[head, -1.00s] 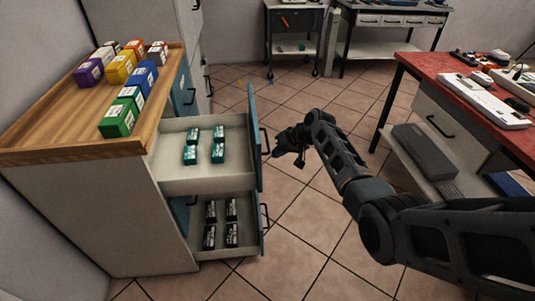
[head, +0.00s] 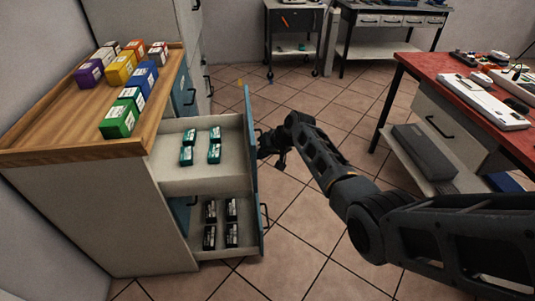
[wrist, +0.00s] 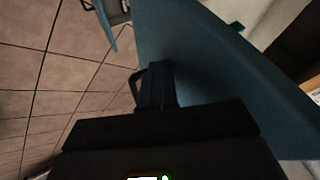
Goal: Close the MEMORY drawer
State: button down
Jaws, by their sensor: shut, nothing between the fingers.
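The cabinet's upper drawer (head: 205,178) stands open, with several teal packs (head: 214,153) inside. The lower drawer (head: 222,248) is also open and holds several black packs (head: 231,234). I cannot read a MEMORY label on either. My gripper (head: 264,152) is shut and empty at the outer face of the upper drawer's blue front (head: 251,165), beside its handle. In the wrist view my shut fingers (wrist: 155,82) are against or very close to the blue front (wrist: 215,70), with a dark handle (wrist: 137,88) beside them.
The wooden cabinet top (head: 60,125) carries several coloured boxes (head: 119,118). A red-topped workbench (head: 440,90) with a keyboard and other items stands at right. Tiled floor (head: 300,230) lies open between cabinet and bench. Two carts stand at the back.

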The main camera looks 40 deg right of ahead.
jog(key=w+a+b, duration=0.7)
jog(key=w+a, duration=0.1)
jog(key=a, duration=0.5)
jog(key=w+a+b, duration=0.7)
jog(key=w+a, duration=0.2)
jog(key=a, duration=0.3)
jog(key=shift+w+a, duration=0.15)
jog(key=shift+a, duration=0.25)
jog(key=shift+w+a+r, duration=0.1)
jog(key=shift+r, duration=0.1)
